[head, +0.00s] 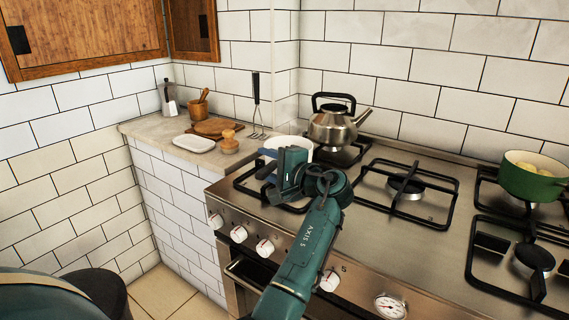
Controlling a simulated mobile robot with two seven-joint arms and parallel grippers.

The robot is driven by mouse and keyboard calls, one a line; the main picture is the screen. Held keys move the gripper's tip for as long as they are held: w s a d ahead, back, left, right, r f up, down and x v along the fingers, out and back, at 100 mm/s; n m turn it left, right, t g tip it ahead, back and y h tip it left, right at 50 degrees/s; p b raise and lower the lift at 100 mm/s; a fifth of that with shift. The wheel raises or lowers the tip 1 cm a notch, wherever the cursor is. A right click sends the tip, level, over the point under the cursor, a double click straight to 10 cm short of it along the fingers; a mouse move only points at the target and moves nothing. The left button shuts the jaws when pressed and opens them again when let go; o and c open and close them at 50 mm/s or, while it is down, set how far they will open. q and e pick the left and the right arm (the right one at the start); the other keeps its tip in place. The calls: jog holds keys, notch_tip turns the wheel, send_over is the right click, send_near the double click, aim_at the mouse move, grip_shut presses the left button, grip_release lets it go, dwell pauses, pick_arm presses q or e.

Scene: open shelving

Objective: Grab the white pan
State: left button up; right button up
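My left gripper (282,170) is in front of the pan in the picture, at the end of the teal arm. Its fingers are small and dark, so I cannot tell whether they are open or touch the pan. My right gripper is not in view.
A steel kettle (333,131) stands behind the pan, to its right. A green pot (535,181) stands at the far right. Black burner grates (408,190) cover the stove. The left counter (150,127) holds a white tray (194,143), wooden boards, a moka pot (169,98) and utensils.

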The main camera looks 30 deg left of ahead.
pick_arm(q)
grip_shut()
dwell(0.3)
dwell(1.0)
jog(key=shift+r, duration=0.15)
